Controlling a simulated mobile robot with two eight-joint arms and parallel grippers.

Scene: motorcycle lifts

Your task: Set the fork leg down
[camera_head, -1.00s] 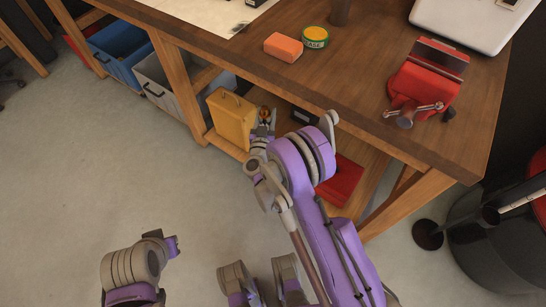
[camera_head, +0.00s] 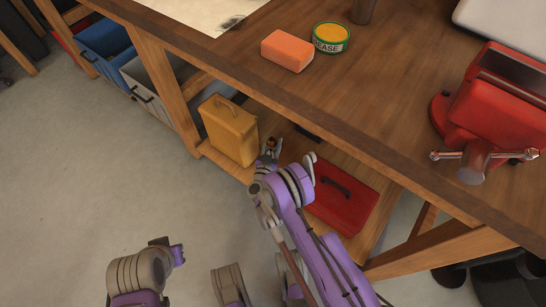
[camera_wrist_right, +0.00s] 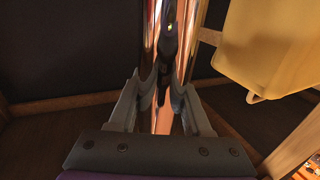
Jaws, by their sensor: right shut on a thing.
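In the wrist view the fork leg (camera_wrist_right: 163,110) is a shiny, copper-tinted tube standing lengthwise between my right gripper's grey fingers. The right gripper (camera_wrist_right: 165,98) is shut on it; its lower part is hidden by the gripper. In the head view my right gripper (camera_head: 270,158) is in front of the bench's lower shelf, just right of a yellow can. Only a small brownish end of the fork leg (camera_head: 271,143) shows there. I cannot tell whether it touches the shelf. My left gripper is not in view; only part of that arm shows at the lower left.
The yellow can (camera_head: 228,131) and a red toolbox (camera_head: 342,196) stand on the lower shelf (camera_head: 300,152), with the gripper between them. The bench top (camera_head: 390,105) overhangs the shelf and holds an orange block (camera_head: 287,50), a grease tin (camera_head: 331,38) and a red vise (camera_head: 490,105).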

